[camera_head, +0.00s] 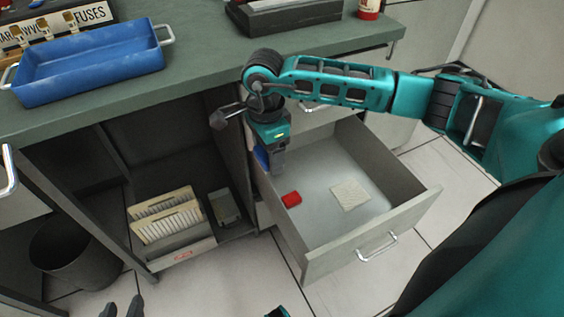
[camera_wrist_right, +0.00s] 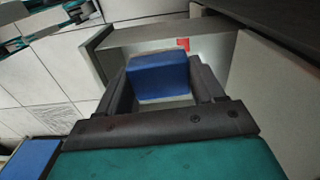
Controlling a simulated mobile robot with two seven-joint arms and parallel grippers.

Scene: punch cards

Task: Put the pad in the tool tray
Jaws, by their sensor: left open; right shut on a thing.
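A blue block (camera_wrist_right: 158,78), which I take to be the pad, sits between the fingers of my right gripper (camera_wrist_right: 162,85). In the head view, my right gripper (camera_head: 271,166) points down at the back left of the open drawer (camera_head: 318,228), and a sliver of blue (camera_head: 261,158) shows beside it. The rest of the block is hidden there. The blue tray (camera_head: 90,68) with metal end handles, probably the tool tray, stands empty on the counter at the upper left. My left gripper (camera_head: 122,308) shows only its two separated fingertips at the bottom edge.
The drawer holds a red block (camera_head: 291,199) and a pale flat sheet (camera_head: 350,195). The counter (camera_head: 205,62) is clear right of the tray, up to a dark box (camera_head: 285,14). Below are a card rack (camera_head: 167,217) and a dark bin (camera_head: 75,250).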

